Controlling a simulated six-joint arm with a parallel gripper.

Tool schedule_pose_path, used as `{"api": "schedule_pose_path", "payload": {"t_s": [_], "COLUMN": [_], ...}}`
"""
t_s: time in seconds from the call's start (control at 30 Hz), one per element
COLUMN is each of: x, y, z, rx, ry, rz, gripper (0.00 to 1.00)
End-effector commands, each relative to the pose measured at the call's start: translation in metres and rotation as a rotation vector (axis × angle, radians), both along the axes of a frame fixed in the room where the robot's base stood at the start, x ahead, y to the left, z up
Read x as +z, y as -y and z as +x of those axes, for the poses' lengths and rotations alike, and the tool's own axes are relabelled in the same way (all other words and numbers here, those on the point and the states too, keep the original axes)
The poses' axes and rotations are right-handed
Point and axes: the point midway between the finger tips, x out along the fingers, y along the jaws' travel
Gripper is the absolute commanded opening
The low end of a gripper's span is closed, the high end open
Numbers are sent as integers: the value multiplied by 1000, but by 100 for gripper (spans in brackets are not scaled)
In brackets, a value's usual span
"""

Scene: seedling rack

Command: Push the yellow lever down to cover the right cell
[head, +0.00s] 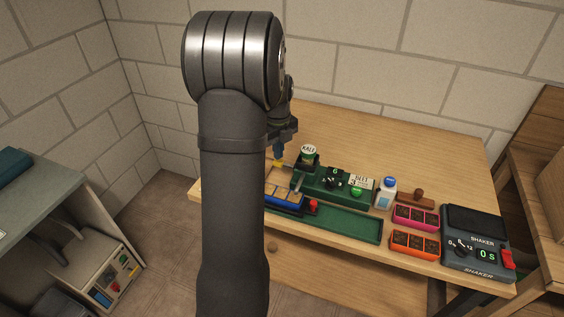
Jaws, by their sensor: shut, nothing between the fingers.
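The yellow lever (278,164) shows as a small yellow piece beside my arm, at the left end of the green device (325,187). My gripper (279,155) is shut and empty, pointing down just above the lever. I cannot tell whether they touch. A blue tray (285,209) with tan cells lies in front of the device, with a grey arm-like part over it. My arm hides the tray's left side, so I cannot tell which cell is the right one or whether it is covered.
A green channel (345,224) runs right from the tray, with a red knob (313,206) at its left. A blue-capped bottle (386,193), a pink tray (415,218), an orange tray (414,244) and a shaker (476,243) stand on the right. The table's back is clear.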

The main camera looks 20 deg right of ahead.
Motion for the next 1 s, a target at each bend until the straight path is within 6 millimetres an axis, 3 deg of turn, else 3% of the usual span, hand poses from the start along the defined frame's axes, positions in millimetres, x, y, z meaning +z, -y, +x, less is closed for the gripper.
{"api": "schedule_pose_path", "payload": {"t_s": [0.5, 1.0], "x": [40, 50], "y": [0, 0], "z": [0, 1], "rx": [0, 0], "ry": [2, 2], "rz": [-1, -1], "gripper": [0, 0]}}
